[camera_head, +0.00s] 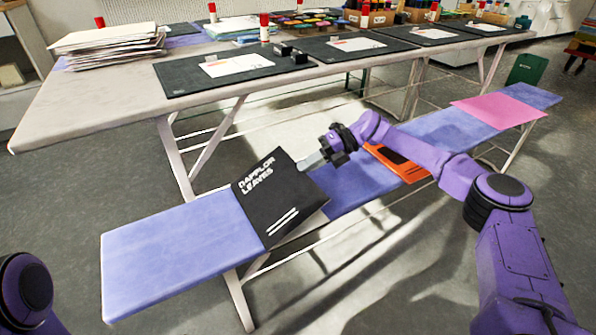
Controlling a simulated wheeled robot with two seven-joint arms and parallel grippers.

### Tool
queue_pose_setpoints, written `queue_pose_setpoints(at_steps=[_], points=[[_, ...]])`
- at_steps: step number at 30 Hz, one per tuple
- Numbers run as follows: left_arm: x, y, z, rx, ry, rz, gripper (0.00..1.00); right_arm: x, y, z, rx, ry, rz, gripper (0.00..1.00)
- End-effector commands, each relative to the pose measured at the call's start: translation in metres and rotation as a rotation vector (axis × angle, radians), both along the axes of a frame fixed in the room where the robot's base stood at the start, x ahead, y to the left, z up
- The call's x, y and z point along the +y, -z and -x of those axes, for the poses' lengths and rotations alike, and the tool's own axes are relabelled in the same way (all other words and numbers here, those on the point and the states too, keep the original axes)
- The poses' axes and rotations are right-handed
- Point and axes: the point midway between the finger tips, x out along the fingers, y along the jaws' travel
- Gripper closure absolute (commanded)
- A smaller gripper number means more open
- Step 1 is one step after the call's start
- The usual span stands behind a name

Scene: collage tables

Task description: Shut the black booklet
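The black booklet (272,203) lies on the blue bench top, with white lettering and two white stripes facing up. Its right side looks raised off the bench, so the cover seems partly open; how far is hard to tell. My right gripper (308,163) is at the booklet's upper right edge, its pale fingertips close to or touching the cover. I cannot tell whether the fingers are apart or together. My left gripper is out of view; only part of my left arm shows at the lower left corner.
An orange item (405,168) lies on the bench beneath my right forearm, and a pink sheet (498,112) is farther right. The grey table (110,99) behind holds paper stacks, black mats and red-capped sticks. The bench left of the booklet is clear.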

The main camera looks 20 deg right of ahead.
Motion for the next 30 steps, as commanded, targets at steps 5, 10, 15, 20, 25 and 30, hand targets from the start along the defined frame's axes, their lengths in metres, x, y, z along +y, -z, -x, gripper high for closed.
queue_pose_setpoints(at_steps=[5, 10, 15, 20, 25, 30], points=[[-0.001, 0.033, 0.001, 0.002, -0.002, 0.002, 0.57, -0.011, 0.034, -0.002, -0.001, -0.001, 0.006, 1.0], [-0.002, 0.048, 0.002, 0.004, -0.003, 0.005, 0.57, -0.017, 0.052, -0.002, 0.0, -0.002, 0.008, 1.0], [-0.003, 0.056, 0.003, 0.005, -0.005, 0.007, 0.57, -0.02, 0.064, -0.003, 0.0, -0.002, 0.009, 1.0], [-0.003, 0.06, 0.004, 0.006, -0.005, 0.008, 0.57, -0.021, 0.069, -0.003, 0.0, -0.002, 0.01, 1.0], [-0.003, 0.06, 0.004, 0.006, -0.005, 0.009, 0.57, -0.021, 0.071, -0.003, 0.0, -0.002, 0.01, 1.0], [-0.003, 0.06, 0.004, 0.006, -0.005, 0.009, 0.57, -0.021, 0.07, -0.003, 0.0, -0.001, 0.011, 1.0]])
